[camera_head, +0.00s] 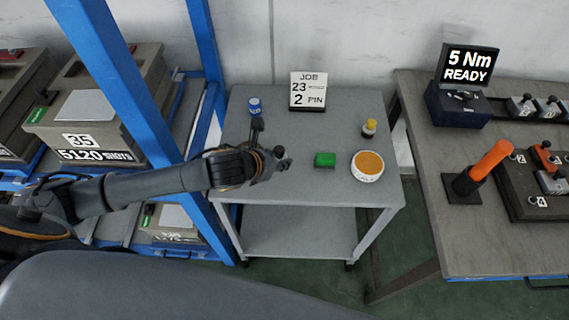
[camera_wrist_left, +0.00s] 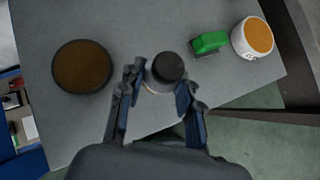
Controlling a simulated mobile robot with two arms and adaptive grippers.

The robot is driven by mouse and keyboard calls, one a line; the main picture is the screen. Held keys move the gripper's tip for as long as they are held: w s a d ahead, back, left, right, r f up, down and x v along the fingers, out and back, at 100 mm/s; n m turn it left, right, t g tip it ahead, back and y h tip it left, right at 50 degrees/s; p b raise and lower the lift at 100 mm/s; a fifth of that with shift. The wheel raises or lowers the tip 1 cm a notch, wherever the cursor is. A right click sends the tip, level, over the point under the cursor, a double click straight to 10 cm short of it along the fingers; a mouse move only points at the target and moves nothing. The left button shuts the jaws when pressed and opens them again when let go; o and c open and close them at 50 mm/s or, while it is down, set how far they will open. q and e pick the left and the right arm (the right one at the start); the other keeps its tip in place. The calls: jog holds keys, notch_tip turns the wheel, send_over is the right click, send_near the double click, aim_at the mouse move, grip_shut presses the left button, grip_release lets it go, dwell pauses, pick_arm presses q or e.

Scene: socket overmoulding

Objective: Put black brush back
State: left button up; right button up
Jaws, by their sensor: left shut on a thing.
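My left gripper (camera_head: 269,146) is over the left part of the grey cart top (camera_head: 300,185). In the left wrist view its two fingers (camera_wrist_left: 160,95) are shut around a dark round-ended piece, the black brush (camera_wrist_left: 168,67), with a small pale part below it. In the head view the fingers and wrist largely hide the brush. A round dark-rimmed container with a brown inside (camera_wrist_left: 82,67) is left of the fingers in the wrist view, apart from the brush. My right gripper is not in view.
On the cart are a green block (camera_head: 325,160), a white tin with an orange top (camera_head: 367,166), a yellow-capped bottle (camera_head: 369,128), a blue can (camera_head: 254,105) and a job sign (camera_head: 308,91). A blue rack post (camera_head: 137,95) stands left; a workbench (camera_head: 440,190) stands right.

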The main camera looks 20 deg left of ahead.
aim_at(284, 172)
pick_arm(q)
jog(key=x, duration=0.3)
jog(key=shift+w+d+f, duration=0.1)
jog(key=shift+f, duration=0.25)
jog(key=shift+w+d+f, duration=0.1)
jog(key=shift+f, duration=0.8)
jog(key=shift+w+d+f, duration=0.1)
jog(key=shift+f, duration=0.8)
jog(key=shift+f, duration=0.1)
jog(key=o, duration=1.1)
jog(key=shift+o, duration=0.2)
jog(key=v, duration=1.2)
